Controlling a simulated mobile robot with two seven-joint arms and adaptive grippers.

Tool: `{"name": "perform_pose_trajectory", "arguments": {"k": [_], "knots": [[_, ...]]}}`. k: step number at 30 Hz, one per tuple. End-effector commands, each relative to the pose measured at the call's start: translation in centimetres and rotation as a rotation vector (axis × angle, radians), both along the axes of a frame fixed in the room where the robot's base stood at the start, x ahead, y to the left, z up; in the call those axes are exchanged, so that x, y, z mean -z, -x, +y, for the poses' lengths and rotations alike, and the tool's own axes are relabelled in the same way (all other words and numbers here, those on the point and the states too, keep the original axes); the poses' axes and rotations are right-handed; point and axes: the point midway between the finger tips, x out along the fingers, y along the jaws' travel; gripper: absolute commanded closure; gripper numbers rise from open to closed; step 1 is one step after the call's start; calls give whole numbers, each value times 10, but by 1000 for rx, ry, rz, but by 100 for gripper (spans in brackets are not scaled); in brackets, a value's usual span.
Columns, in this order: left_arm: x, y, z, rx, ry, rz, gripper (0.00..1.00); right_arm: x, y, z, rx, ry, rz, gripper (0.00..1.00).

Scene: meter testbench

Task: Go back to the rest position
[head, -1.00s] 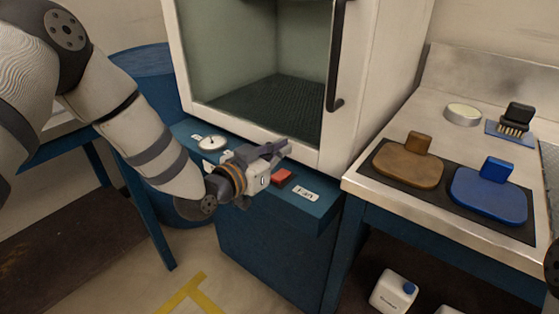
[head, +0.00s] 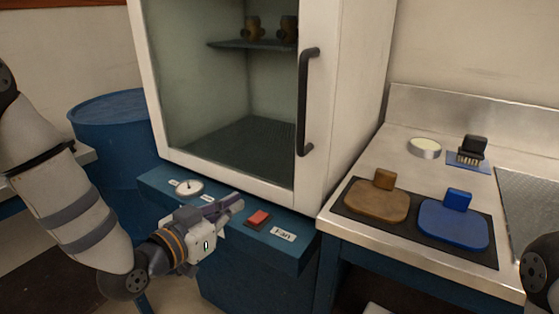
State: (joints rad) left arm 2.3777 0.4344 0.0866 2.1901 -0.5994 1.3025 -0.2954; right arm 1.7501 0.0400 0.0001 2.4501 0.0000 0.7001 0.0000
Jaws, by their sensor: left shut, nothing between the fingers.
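My left gripper (head: 228,207) is shut and empty. It is over the front of the blue bench shelf, just left of a red switch (head: 258,218) with a "Fan" label (head: 283,234). The fingers point to the right and look apart from the switch. A round white dial (head: 189,188) lies behind the gripper on the same shelf. Only part of my right arm shows at the lower right edge; its gripper is out of view.
A white cabinet with a glass front and black handle (head: 303,100) stands behind the shelf. The right counter holds a brown paddle (head: 375,201), a blue paddle (head: 453,224), a brush (head: 471,150) and a round tin (head: 424,148). A blue drum (head: 108,150) stands at left.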

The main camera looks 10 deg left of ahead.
Motion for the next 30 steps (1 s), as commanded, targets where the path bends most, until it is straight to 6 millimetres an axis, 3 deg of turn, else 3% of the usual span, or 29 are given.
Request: {"name": "perform_pose_trajectory", "arguments": {"k": [2, 5, 6, 8, 9, 13, 15, 18, 21, 24, 30], "knots": [[28, 12, -3, 0, -8, 92, 100, 0, 0, 0, 0, 0, -2, 100], [98, 54, -7, -15, -25, 340, 100, -1, -1, 0, 0, 0, -5, 100], [130, 80, -8, -27, -36, 465, 100, -2, -2, 0, 0, 0, -7, 100], [172, 124, -7, -49, -55, 648, 100, -3, -3, 0, 0, 0, -10, 100], [196, 156, -5, -68, -70, 768, 100, -3, -3, 0, 0, 0, -11, 100], [250, 271, 6, -144, -131, 1147, 100, -5, -5, 0, 0, 0, -17, 100], [263, 328, 14, -190, -169, 1318, 100, -5, -5, 0, 0, 0, -19, 100], [266, 389, 23, -247, -217, 1498, 100, -6, -6, 0, 0, 0, -22, 100], [264, 423, 29, -284, -247, 1596, 100, -6, -6, 0, 0, 0, -23, 100], [263, 434, 31, -297, -256, 1627, 100, -6, -6, 0, 0, 0, -23, 100], [263, 434, 31, -297, -256, 1627, 100, -6, -6, 0, 0, 0, -23, 100]]}}
